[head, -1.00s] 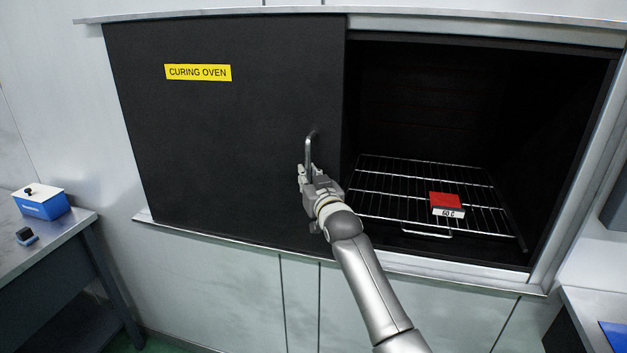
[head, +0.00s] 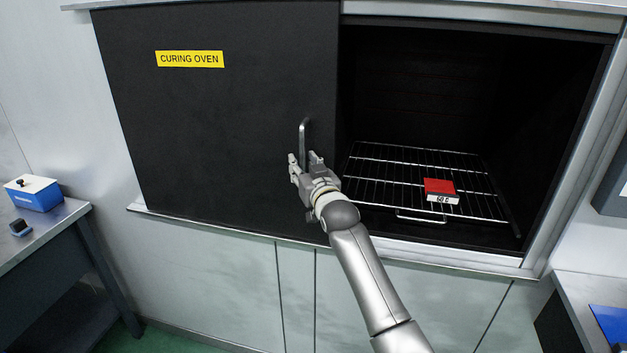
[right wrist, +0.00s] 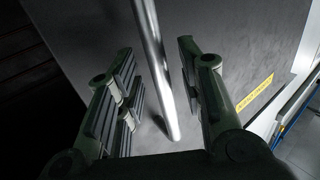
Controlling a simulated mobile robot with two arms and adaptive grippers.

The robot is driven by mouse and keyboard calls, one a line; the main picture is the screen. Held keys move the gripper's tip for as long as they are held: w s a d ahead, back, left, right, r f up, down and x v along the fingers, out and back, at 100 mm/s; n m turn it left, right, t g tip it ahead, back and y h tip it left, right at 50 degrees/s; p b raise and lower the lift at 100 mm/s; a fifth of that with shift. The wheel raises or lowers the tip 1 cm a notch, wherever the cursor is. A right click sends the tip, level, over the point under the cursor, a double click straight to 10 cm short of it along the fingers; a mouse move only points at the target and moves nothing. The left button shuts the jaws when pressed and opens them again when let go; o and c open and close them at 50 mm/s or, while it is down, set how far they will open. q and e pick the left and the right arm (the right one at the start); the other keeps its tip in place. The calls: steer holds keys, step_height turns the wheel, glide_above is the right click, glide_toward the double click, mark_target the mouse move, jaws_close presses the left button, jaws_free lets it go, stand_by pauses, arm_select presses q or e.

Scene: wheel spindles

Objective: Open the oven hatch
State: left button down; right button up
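The oven hatch (head: 215,130) is a black sliding panel with a yellow "CURING OVEN" label (head: 190,59). It stands to the left, and the right part of the oven (head: 430,100) is open to view. The upright metal handle (head: 303,140) is near the hatch's right edge. My right gripper (head: 304,160) is at the handle's lower part. In the right wrist view its fingers (right wrist: 160,90) are apart, with the handle bar (right wrist: 158,65) between them and gaps on both sides. My left gripper is not in view.
Inside the oven is a wire rack (head: 400,180) with a red and white block (head: 440,190) on it. A bench at left holds a blue box (head: 34,195) and a small dark blue item (head: 20,228). Another bench (head: 590,300) is at lower right.

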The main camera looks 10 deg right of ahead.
steer(key=v, duration=1.1)
steer(key=shift+w, duration=0.1)
